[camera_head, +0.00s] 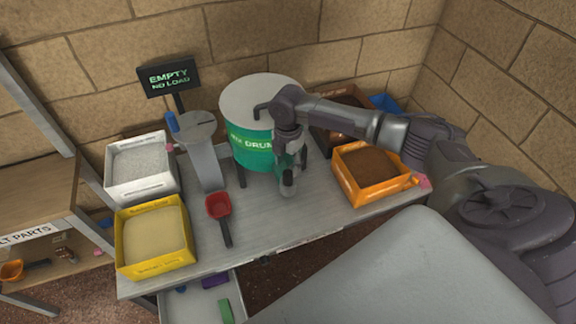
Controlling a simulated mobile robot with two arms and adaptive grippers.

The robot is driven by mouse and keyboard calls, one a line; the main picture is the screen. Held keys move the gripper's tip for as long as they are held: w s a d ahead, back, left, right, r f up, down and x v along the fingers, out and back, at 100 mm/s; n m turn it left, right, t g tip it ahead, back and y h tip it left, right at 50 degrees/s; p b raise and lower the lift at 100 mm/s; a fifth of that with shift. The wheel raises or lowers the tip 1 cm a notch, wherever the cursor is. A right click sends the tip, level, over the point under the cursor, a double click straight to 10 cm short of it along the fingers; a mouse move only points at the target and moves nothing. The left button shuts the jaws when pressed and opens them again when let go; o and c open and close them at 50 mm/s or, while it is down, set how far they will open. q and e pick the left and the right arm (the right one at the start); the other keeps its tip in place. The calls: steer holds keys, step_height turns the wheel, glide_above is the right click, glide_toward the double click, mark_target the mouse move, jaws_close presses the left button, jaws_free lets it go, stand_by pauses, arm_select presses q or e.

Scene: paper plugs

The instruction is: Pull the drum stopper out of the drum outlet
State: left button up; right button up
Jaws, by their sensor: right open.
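The green drum (252,157) with a grey-white lid stands on legs at the back of the table. Its front label ends in "DRUM". My right arm reaches in from the right across the drum. My right gripper (288,187) points down at the drum's front right side, with its fingers open. The gripper and wrist cover that part of the drum. I cannot make out the drum outlet or the drum stopper; they may be hidden behind the gripper. I cannot tell whether the gripper touches the drum. My left gripper is not in view.
A grey stand (203,160) and an "EMPTY NO LOAD" sign (168,77) are left of the drum. A white bin (142,188), yellow bin (155,264), red scoop (219,207) and orange bin (378,193) surround it. The table's front middle (265,225) is clear.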

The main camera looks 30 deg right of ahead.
mark_target(288, 172)
steer(key=shift+f+b, duration=0.8)
steer(key=shift+f, duration=1.15)
jaws_close()
